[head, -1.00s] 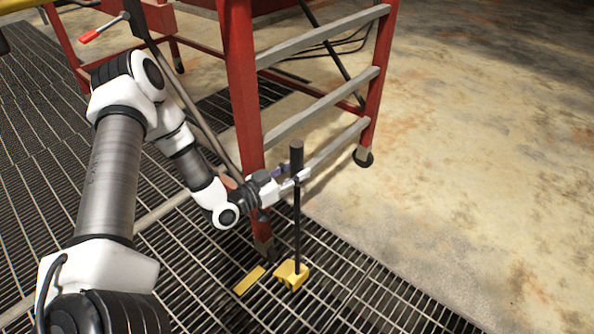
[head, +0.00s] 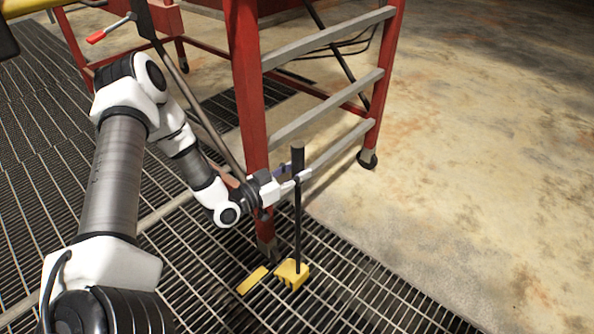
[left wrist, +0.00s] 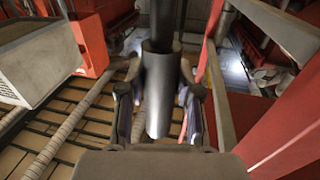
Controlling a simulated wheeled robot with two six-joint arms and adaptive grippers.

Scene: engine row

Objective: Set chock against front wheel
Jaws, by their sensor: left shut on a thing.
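The yellow chock (head: 291,273) sits on or just above the grating at the foot of a black upright handle (head: 298,225). My left gripper (head: 295,179) is shut on the handle near its dark grip. The dark handle (left wrist: 158,95) also shows between the fingers (left wrist: 160,105) in the left wrist view. The nearest red leg (head: 264,225) of the stand ends just behind and left of the chock. Its wheel (head: 268,247) is dark and partly hidden. Whether the chock touches the wheel, I cannot tell. My right gripper is not in view.
A flat yellow piece (head: 252,280) lies on the grating left of the chock. The red stand (head: 380,85) with grey rungs rises behind my arm. Its farther caster (head: 367,159) stands on the concrete. The concrete floor (head: 480,180) to the right is clear.

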